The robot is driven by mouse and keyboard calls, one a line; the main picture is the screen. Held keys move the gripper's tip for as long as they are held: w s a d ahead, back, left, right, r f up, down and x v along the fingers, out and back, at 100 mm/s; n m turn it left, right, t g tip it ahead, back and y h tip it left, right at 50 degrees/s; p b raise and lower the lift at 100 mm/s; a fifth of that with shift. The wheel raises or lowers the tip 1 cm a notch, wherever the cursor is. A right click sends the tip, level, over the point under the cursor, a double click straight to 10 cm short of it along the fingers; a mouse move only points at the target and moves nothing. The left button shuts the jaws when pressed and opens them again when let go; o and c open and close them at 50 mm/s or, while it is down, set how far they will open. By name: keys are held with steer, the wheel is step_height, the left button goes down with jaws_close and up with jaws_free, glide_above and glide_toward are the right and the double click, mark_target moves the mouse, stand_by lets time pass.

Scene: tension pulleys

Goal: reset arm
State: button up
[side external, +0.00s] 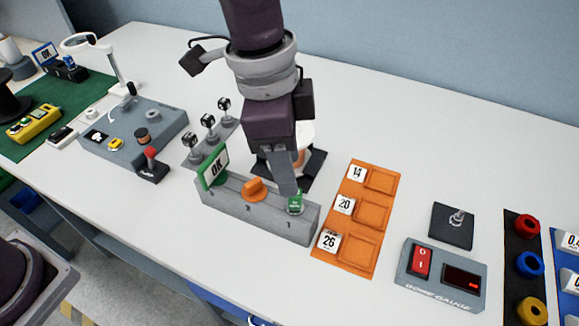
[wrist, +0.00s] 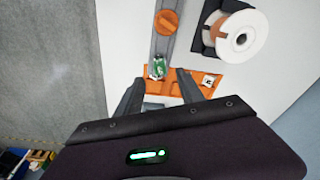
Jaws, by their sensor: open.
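My gripper (side external: 286,188) points down over the right end of a grey block (side external: 255,213) on the white table. In the wrist view my gripper (wrist: 160,78) has its two fingers spread apart. A small green-topped piece (side external: 295,203) sits at the block's right end, by the mark 1. In the wrist view this green piece (wrist: 157,67) shows just beyond the fingertips, between them in the picture. Whether the fingers touch it, I cannot tell.
An orange tray (side external: 373,206) with pockets marked 14, 20 and 26 lies right of the block. A white spool (wrist: 240,37) on a dark base stands behind my gripper. A bore gauge box (side external: 441,275) with a red switch is at the right.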

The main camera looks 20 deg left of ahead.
steer(key=s+a+r+n+t, duration=0.1)
steer(key=s+a+r+n, duration=0.15)
steer(key=a, duration=0.35)
steer(key=s+a+r+n+t, duration=0.1)
steer(key=a+r+n, duration=0.1)
steer(key=a+r, duration=0.3)
steer(key=s+a+r+n+t, duration=0.1)
steer(key=s+a+r+n, duration=0.15)
steer(key=a, duration=0.45)
steer(key=s+a+f+n+t+y, duration=0.1)
steer(key=s+a+f+n, duration=0.1)
steer(key=s+a+n, duration=0.4)
steer(key=s+a, duration=0.2)
steer(key=s, duration=0.2)
steer(key=shift+s+a+f+t+y, duration=0.2)
steer(key=shift+a+f+t+y, duration=0.1)
steer(key=shift+a+f+t, duration=0.1)
